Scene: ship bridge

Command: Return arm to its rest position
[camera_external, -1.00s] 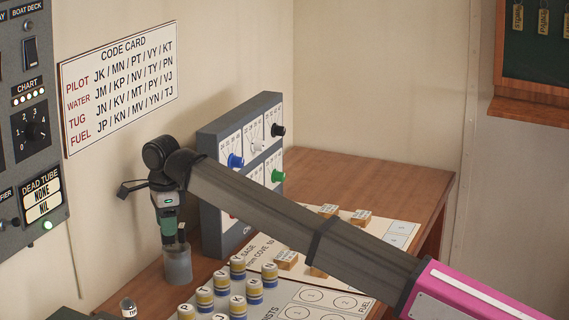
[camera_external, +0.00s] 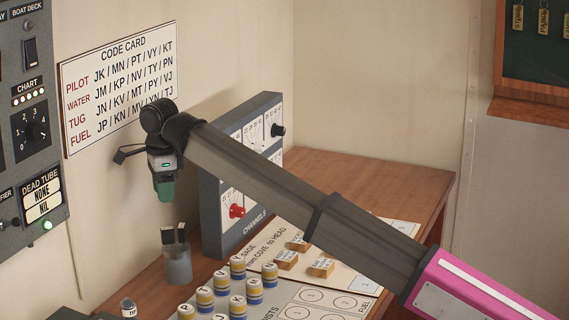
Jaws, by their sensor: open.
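My gripper (camera_external: 165,190) is at the left of the picture, pointing down from the end of my raised arm. Its jaws are open and I see nothing held in them. It hangs clear above a grey cup (camera_external: 178,268) on the wooden desk. Two dark upright pieces (camera_external: 174,235) stand at the cup's mouth, below my gripper and apart from it. My arm slants from the lower right across the picture, over the desk, and hides part of the grey panel.
A grey panel (camera_external: 212,215) with knobs stands just right of my gripper. The code card (camera_external: 120,90) is on the wall behind. Several lettered pegs (camera_external: 237,285) and wooden blocks (camera_external: 322,267) sit on the desk below. The desk's back right (camera_external: 375,180) is clear.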

